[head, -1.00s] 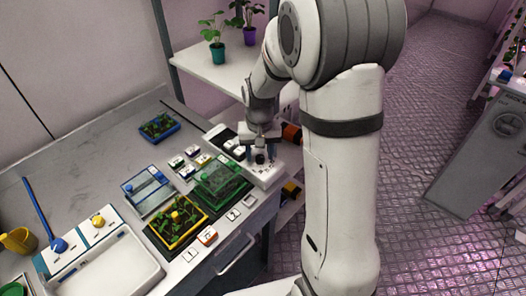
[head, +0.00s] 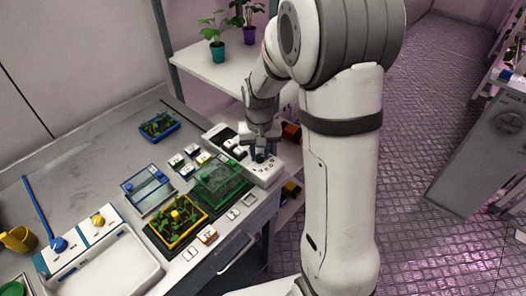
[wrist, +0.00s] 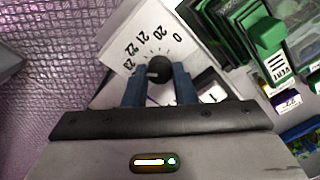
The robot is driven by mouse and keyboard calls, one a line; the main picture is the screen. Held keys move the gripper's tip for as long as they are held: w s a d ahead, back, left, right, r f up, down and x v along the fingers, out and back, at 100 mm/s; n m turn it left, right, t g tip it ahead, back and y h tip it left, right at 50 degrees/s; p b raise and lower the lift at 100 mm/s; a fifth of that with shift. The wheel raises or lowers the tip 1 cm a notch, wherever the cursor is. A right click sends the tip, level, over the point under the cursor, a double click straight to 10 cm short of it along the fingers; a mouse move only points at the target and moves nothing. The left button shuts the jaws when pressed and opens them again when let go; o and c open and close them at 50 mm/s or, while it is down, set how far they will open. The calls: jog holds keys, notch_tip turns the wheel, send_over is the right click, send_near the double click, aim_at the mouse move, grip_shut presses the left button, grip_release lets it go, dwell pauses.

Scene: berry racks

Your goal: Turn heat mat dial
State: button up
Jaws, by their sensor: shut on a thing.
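The heat mat dial (wrist: 155,68) is a round black knob with a pale pointer mark. It stands on a white control box (head: 266,172) at the right end of the bench. My gripper (wrist: 160,75) is shut on the dial, with one blue finger on each side of it. The printed scale on the box reads 0, 20, 21, 22, 23 around the knob. The pointer points left, toward the 23 side. In the head view my gripper (head: 260,150) comes down over the box and partly covers the dial.
A green-lidded tray (head: 219,180) stands just left of the box, and a yellow-framed seedling tray (head: 177,240) sits in front. Small label blocks (head: 190,150) lie behind. A shelf (head: 235,70) with potted plants stands at the back. The bench's left middle is clear.

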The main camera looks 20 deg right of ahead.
aim_at(259, 155)
jog(key=shift+n, duration=0.3)
jog(key=o, duration=1)
notch_tip(259, 155, up, 7)
jog(key=shift+f+b, duration=0.1)
jog(key=shift+b, duration=0.2)
jog(key=shift+r, duration=0.55)
